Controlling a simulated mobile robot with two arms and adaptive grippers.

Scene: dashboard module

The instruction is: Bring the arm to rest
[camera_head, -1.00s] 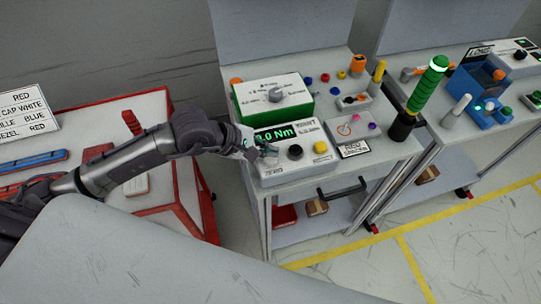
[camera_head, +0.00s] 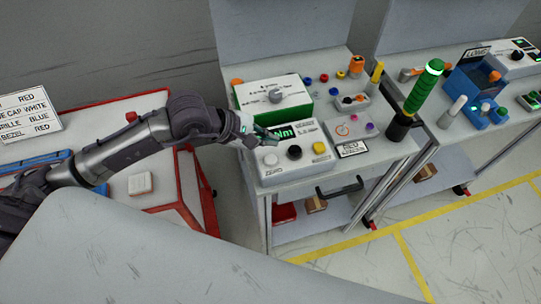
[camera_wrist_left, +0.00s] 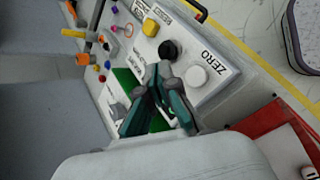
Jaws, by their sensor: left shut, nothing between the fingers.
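My left arm comes in from the left in the head view, above the red-edged bench. In the left wrist view the closed fingers (camera_wrist_left: 161,75) point at the panel, close to the black knob (camera_wrist_left: 168,49) and the white ZERO button (camera_wrist_left: 196,76). I cannot tell the exact gap to the panel. My right gripper is not in view.
A red-edged bench (camera_head: 160,207) with a label board (camera_head: 25,120) is at the left. Floor at lower right is clear.

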